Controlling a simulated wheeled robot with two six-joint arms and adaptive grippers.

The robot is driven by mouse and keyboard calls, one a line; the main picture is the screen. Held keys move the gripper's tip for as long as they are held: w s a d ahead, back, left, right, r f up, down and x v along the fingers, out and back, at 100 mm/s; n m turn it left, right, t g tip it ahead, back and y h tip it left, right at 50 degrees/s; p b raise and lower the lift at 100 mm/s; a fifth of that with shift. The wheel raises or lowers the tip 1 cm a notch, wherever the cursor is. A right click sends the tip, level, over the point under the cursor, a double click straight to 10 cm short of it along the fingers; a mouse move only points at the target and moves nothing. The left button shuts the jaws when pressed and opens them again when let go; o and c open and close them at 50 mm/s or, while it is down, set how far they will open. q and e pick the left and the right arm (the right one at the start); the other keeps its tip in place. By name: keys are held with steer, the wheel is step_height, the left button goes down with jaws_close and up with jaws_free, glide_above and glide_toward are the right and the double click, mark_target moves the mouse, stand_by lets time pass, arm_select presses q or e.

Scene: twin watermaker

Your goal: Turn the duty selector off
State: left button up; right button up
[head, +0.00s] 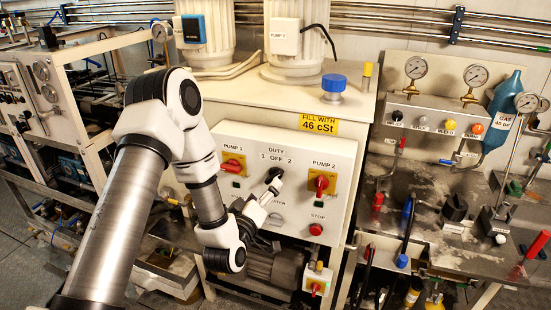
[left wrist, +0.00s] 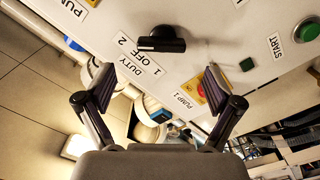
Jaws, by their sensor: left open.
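The duty selector (head: 274,174) is a black knob on the white control panel (head: 330,155), under the labels DUTY and 1 OFF 2. In the left wrist view the duty selector (left wrist: 163,40) shows a raised black bar handle. I cannot tell for sure which mark it points at. My left gripper (head: 268,190) is at the panel, close to the selector in the head view, and partly covers the panel below it. In the left wrist view my left gripper (left wrist: 154,84) has its two fingers wide apart with nothing between them. The selector lies beyond the fingertips. My right gripper is not in view.
Red-handled switches PUMP 1 (head: 232,166) and PUMP 2 (head: 321,183) flank the selector. A red STOP button (head: 316,229) is at lower right; a green START button (left wrist: 307,31) shows in the wrist view. A bench (head: 450,250) with gauges and tools stands at right.

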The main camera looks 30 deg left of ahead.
mark_target(272, 179)
arm_select(q)
steer(key=p+x, duration=0.2)
steer(key=x, duration=0.4)
steer(key=shift+w+p, duration=0.35)
steer(key=shift+w, duration=0.05)
steer(key=shift+w+a+f, duration=0.15)
steer(key=shift+w, duration=0.05)
steer(key=c, duration=1.2)
